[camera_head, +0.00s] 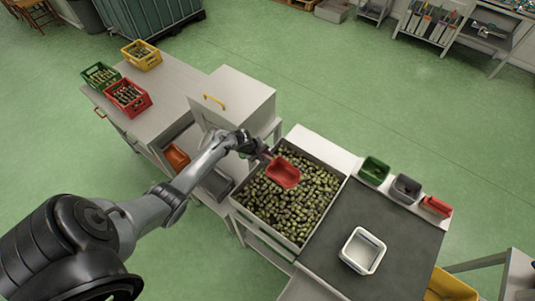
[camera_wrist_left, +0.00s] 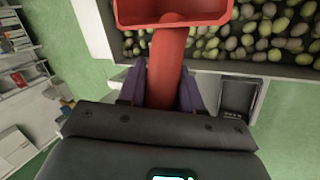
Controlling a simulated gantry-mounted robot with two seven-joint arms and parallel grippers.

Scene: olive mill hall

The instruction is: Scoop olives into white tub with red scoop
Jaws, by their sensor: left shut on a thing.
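The red scoop (camera_head: 283,173) is above the olives (camera_head: 285,210), near the far-left part of the wide grey-walled olive bin (camera_head: 318,237). My left gripper (camera_head: 262,155) is shut on the scoop's handle, which shows between the fingers in the left wrist view (camera_wrist_left: 168,75). The part of the scoop's bowl (camera_wrist_left: 172,10) in that view looks empty. The white tub (camera_head: 362,251) stands on the dark mat (camera_head: 395,245) to the right of the bin and looks empty. My right gripper does not show.
A green container (camera_head: 374,170), a grey container (camera_head: 405,189) and another red container (camera_head: 436,206) stand in a row behind the mat. A box-like cabinet with a yellow handle (camera_head: 214,101) stands left of the bin. Bottle crates (camera_head: 128,97) are on the left table.

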